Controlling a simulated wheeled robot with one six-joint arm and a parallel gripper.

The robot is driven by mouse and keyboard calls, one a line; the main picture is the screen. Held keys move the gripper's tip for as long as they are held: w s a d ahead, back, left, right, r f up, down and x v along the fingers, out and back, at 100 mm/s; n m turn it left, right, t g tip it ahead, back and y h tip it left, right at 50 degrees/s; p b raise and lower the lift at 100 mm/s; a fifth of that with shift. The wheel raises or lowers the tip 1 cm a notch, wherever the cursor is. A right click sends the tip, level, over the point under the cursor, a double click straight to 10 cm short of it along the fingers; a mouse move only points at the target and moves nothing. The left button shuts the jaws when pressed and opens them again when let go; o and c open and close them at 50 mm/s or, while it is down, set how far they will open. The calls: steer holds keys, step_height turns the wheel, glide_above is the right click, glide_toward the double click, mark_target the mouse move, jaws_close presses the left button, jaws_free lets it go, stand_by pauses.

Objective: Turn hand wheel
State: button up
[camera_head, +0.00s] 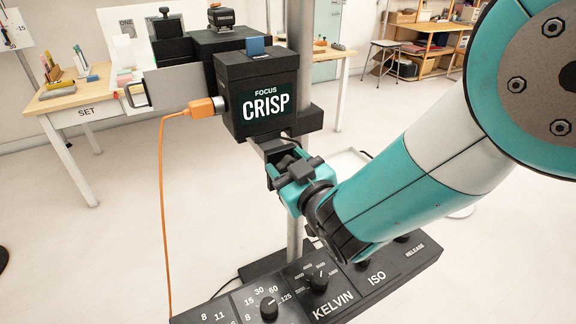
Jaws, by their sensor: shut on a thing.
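An orange cable (163,215) plugs into the box's left side and hangs to the floor. A black control panel (345,284) with knobs lies below my arm. A wooden table (65,100) stands at the left. Shelves (440,28) stand at the back right. Open floor lies between.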

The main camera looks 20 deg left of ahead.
steer(key=n, duration=0.5)
steer(key=shift+s, duration=0.1)
steer(key=shift+a+f+n+p, duration=0.15)
steer(key=shift+n+p, duration=0.5)
steer(key=shift+n, duration=1.75)
steer(key=o, duration=0.9)
steer(key=shift+s, duration=0.1)
